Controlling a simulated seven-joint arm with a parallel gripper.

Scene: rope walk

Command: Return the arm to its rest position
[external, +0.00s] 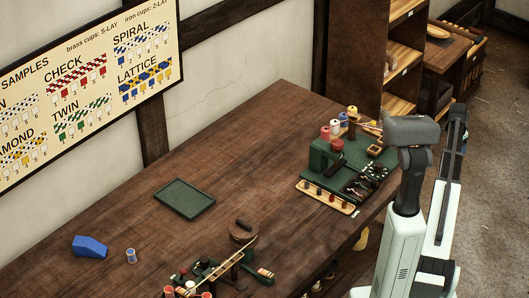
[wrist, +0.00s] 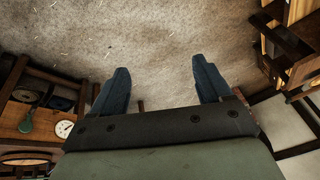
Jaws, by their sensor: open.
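My gripper shows in the wrist view (wrist: 158,92) with its two dark blue fingers wide apart and nothing between them. Behind the fingers there is only the pale, speckled floor (wrist: 165,45). In the external view my arm stands folded upright at the right, beside the right edge of the wooden table (external: 110,215). My gripper's fingers cannot be made out in that view.
On the table are a green tray (external: 184,199), a blue block (external: 90,246), a small blue-banded cup (external: 131,256), a rope-making device (external: 226,265) and a green stand with spools (external: 326,158). A shelf (external: 352,50) stands behind.

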